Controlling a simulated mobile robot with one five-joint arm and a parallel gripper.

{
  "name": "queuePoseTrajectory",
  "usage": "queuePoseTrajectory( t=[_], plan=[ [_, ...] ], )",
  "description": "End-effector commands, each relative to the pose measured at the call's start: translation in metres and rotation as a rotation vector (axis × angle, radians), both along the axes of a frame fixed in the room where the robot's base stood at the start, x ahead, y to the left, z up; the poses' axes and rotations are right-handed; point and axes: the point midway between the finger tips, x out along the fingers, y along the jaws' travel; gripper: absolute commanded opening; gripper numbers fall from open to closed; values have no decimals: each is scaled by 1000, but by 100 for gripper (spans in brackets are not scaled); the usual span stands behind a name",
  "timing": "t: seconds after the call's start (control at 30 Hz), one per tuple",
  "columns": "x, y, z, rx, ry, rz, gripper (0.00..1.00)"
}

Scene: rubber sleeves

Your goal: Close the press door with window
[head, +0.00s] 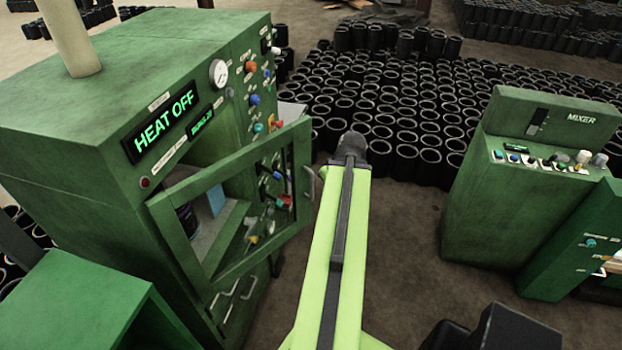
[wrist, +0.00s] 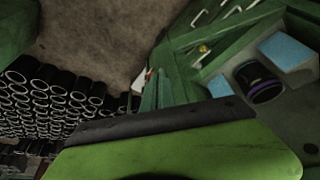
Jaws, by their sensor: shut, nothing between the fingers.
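The green press (head: 70,130) stands at the left with its display reading HEAT OFF. Its door with window (head: 262,243) stands open, swung out from the front, and the chamber shows through the window. A light metal handle (head: 309,183) is on the door's right edge. My gripper (head: 352,148) is at the far end of my light green arm, just right of the door's upper right corner. It is shut and empty; its fingertips are hard to make out. I cannot tell whether it touches the door. In the wrist view, the open chamber shows at the upper right.
A dark cylinder (wrist: 262,82) and blue blocks (wrist: 292,50) are in the chamber. Many black rubber sleeves (head: 400,100) cover the floor behind. A green mixer (head: 490,200) stands at the right. Bare floor (head: 400,230) lies between press and mixer. A green box (head: 70,300) is at lower left.

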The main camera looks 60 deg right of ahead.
Motion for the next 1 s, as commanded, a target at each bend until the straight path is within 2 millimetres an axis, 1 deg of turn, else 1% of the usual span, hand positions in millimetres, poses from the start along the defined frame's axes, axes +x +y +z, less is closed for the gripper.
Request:
queuePoseTrajectory(
  t=[0.03,0.17,0.27,0.37,0.47,0.83,0.9,1.0],
  plan=[
    [-6,-4,3,-4,-3,-7,0],
    [-8,-5,1,-6,-3,-8,0],
    [-7,-6,-4,-5,-3,-10,0],
    [-6,-8,-14,-6,-3,-11,0],
    [-2,-10,-30,-8,-3,-13,0],
    [23,-23,-105,-7,-2,-15,0],
    [38,-31,-93,-7,-2,-14,0],
    [52,-37,-92,-7,-2,-15,0]
  ],
)
